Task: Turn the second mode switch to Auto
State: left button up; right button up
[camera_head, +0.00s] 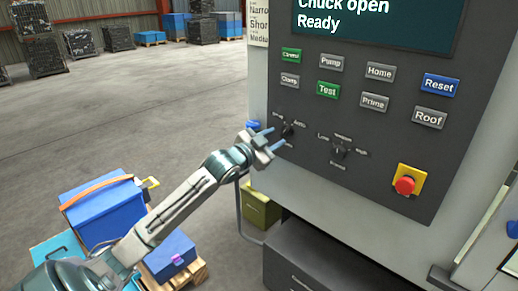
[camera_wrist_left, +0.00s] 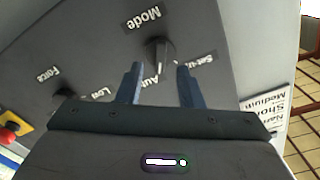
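The mode switch (camera_head: 289,131) is a dark rotary knob at the lower left of the control panel (camera_head: 300,191). In the left wrist view the knob (camera_wrist_left: 160,50) has the labels "Mode", "Auto" and "Set-up" around it. Contact is not visible. My right gripper is not in view.
A second knob (camera_head: 340,153), labelled "Low" and "High", sits to the right, with a red emergency button (camera_head: 405,185) beyond it. Several push buttons and a screen (camera_head: 375,22) reading "Chuck open Ready" are above. A blue case (camera_head: 103,209) stands at lower left. Open floor lies behind.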

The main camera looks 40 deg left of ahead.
pick_arm(q)
jog(key=s+b, duration=0.2)
jog(key=s, duration=0.5)
jog(key=shift+s+a, duration=0.35)
jog(key=shift+s, duration=0.05)
dwell(0.4)
